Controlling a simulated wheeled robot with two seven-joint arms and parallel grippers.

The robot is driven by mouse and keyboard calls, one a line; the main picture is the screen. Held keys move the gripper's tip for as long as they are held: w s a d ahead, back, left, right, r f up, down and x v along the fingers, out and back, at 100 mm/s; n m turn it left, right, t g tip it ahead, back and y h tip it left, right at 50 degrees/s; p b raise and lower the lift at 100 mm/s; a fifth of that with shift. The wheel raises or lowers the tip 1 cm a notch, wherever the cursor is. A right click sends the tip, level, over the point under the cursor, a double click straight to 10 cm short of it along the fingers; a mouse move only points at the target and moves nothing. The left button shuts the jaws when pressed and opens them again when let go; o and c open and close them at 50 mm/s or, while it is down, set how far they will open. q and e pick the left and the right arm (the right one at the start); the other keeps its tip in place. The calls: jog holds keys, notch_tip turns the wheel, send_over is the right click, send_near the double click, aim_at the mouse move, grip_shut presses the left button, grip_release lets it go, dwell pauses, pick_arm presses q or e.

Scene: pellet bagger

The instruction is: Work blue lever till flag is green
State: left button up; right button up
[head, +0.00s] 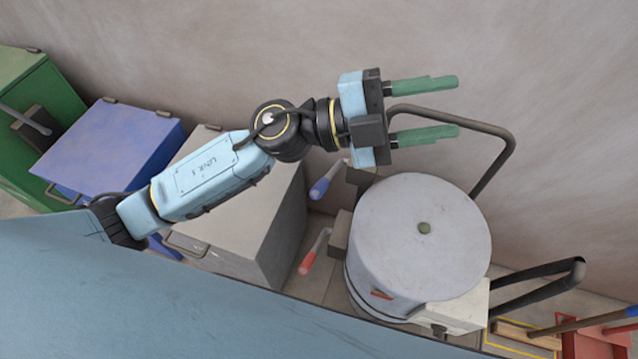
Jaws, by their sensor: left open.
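My right gripper is out of view.
A red-gripped lever (309,257) sits below the blue one. A dark bent tube handle (508,150) rises behind the drum. A grey box (255,240), a blue box (105,145) and a green box (45,100) stand at left. A red tray (590,345) lies lower right.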

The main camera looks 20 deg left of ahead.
pick_arm(q)
notch_tip(320, 180, down, 3)
jog(key=s+d+m+g+y, duration=0.1)
jog(key=s+m+g+y, duration=0.15)
jog(key=m+g, duration=0.2)
jog(key=m+y, duration=0.2)
jog(key=y, duration=1.4)
send_near(319, 185)
jog(key=shift+g, duration=0.25)
jog(key=f, duration=0.3)
jog(key=d+f, duration=0.1)
jog(key=f, duration=0.3)
jog(key=d+f+p, duration=0.1)
jog(key=f, duration=0.2)
jog(key=shift+w+f, duration=0.25)
jog(key=shift+f, duration=0.05)
grip_shut()
